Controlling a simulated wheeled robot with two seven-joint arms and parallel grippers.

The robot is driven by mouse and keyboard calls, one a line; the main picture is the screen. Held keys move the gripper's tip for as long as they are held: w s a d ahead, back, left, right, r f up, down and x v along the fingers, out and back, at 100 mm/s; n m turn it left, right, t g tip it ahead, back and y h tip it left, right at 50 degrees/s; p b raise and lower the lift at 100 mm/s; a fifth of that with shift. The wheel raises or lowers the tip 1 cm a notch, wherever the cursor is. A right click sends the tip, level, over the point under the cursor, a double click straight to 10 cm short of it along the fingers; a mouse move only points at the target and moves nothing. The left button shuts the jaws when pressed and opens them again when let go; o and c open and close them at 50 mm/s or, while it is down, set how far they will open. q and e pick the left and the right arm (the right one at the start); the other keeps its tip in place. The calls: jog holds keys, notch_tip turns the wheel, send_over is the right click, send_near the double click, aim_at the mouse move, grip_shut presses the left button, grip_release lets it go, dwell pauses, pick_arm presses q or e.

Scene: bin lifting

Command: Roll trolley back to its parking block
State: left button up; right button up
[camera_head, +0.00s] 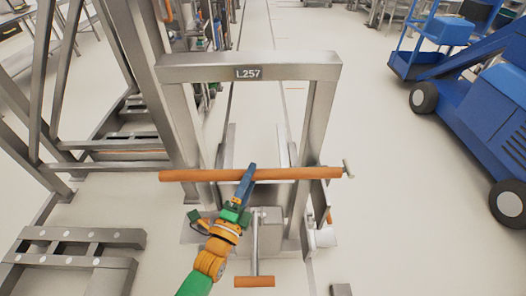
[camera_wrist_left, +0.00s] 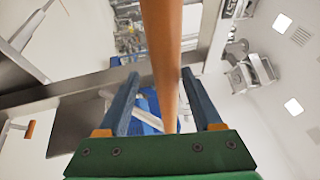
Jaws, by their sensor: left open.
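The trolley is a grey metal frame (camera_head: 250,68) labelled L257, in the middle of the head view. A long orange handle bar (camera_head: 300,173) runs across it, and a short orange handle (camera_head: 254,281) sits lower in front. My left gripper (camera_head: 251,170) is at the middle of the long bar. In the left wrist view, the orange bar (camera_wrist_left: 165,45) passes between the open blue fingers of the left gripper (camera_wrist_left: 158,76), with gaps beside it. My right gripper is out of view. I cannot tell which thing is the parking block.
A blue wheeled machine (camera_head: 465,80) stands on the right. Tall metal racking (camera_head: 125,60) rises close on the left, with a low metal frame (camera_head: 75,248) on the floor at lower left. A small grey block (camera_head: 341,289) shows at the bottom edge. Floor right of the trolley is clear.

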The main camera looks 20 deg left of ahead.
pick_arm(q)
jog(key=shift+w+r, duration=0.6)
jog(key=shift+r, duration=0.3)
jog(key=w, duration=0.2)
jog(key=shift+w+d+f, duration=0.25)
jog(key=shift+w+d, duration=0.05)
jog(key=shift+w, duration=0.1)
jog(key=shift+s+r, duration=0.1)
jog(key=shift+s, duration=0.15)
jog(key=c, duration=0.5)
grip_shut()
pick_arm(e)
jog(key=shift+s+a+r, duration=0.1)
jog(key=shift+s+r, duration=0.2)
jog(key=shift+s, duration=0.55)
pick_arm(q)
jog(key=shift+r, duration=0.15)
